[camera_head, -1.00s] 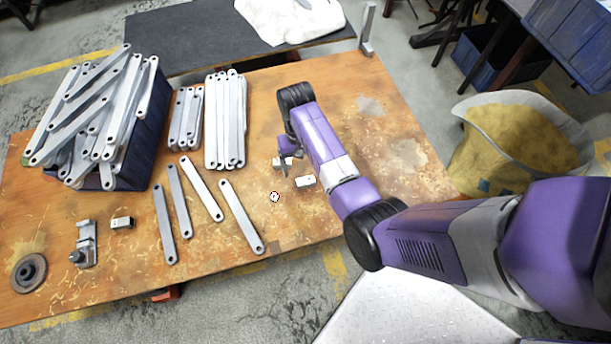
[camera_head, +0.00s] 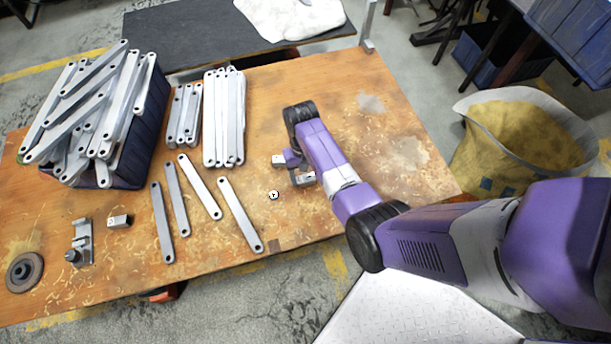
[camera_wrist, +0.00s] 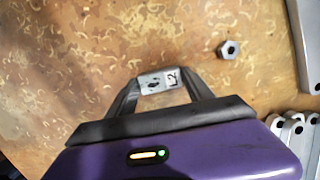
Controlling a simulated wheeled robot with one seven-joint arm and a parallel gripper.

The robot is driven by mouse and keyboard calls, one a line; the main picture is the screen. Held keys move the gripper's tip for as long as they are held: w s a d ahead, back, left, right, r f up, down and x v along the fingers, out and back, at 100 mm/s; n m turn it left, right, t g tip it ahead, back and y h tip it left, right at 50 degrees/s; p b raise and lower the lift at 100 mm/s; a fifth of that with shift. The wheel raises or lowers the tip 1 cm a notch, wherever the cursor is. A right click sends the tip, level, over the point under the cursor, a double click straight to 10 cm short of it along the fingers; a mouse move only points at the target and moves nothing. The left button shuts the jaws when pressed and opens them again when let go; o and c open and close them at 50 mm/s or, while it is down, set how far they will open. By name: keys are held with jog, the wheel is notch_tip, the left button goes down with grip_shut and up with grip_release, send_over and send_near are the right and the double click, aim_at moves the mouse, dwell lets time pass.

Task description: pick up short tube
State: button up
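The short tube (camera_head: 304,179) is a small pale metal block-like piece on the wooden table, below my gripper in the head view. In the wrist view, the tube (camera_wrist: 160,80) has a dark hole or mark and a printed label on its visible face. My gripper (camera_wrist: 161,84) has one dark finger at each end of the tube, with no clear gap seen. I cannot tell whether the fingers press on it. In the head view my gripper (camera_head: 301,172) is low over the table and partly hides the tube. The tube appears to be at table level.
A hex nut (camera_head: 273,195) lies close by. Loose flat bars (camera_head: 240,215) and stacked bars (camera_head: 225,118) lie to the left, near a loaded blue bin (camera_head: 142,150). Another small block (camera_head: 119,221) stands by a metal fixture (camera_head: 82,243). The table's right side is clear.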

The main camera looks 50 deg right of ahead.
jog(key=c, duration=0.9)
jog(key=shift+r, duration=0.1)
